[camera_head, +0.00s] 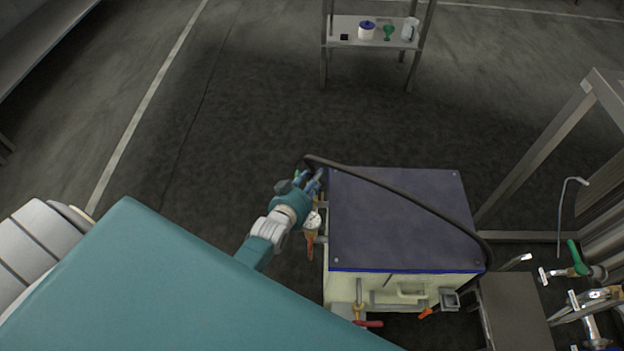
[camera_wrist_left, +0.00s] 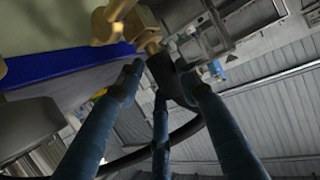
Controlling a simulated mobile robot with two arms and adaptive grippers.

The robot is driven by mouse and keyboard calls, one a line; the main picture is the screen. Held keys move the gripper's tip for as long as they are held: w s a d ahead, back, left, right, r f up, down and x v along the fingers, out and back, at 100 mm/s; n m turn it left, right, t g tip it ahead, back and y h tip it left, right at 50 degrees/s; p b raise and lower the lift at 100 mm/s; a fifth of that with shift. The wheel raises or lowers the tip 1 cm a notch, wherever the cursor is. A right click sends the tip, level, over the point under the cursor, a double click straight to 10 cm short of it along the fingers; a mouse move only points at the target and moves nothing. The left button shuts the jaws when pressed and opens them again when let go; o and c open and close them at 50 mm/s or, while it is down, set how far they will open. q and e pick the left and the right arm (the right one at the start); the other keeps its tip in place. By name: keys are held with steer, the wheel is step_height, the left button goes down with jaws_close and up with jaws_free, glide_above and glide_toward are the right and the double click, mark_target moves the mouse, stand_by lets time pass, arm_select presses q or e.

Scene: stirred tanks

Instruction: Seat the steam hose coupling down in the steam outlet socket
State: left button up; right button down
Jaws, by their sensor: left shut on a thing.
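The black steam hose (camera_head: 400,197) runs from my left gripper (camera_head: 310,182) across the dark blue top of a cream cabinet to its right side. The left gripper is shut at the hose end, just off the cabinet's upper left corner. In the left wrist view, the fingers of this gripper (camera_wrist_left: 160,85) close around the dark hose coupling (camera_wrist_left: 164,72). A brass fitting (camera_wrist_left: 125,24) shows close beyond the fingertips, by the blue edge. It may be the steam outlet socket; I cannot tell, and no seating shows. The right gripper is out of view.
The cabinet's top (camera_head: 395,225) is clear except for the hose. A round gauge (camera_head: 313,221) sits on its left side. A shelf (camera_head: 350,29) with small vessels stands at the back. A metal frame and pipes with a green-handled valve (camera_head: 577,257) are at right.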

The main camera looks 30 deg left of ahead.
arm_select(q)
steer(key=shift+f, duration=0.1)
stand_by(0.7)
steer(key=o, duration=1.3)
steer(key=shift+o, duration=0.2)
steer(key=shift+f, duration=0.1)
steer(key=shift+o, duration=0.4)
steer(key=shift+s+f, duration=0.1)
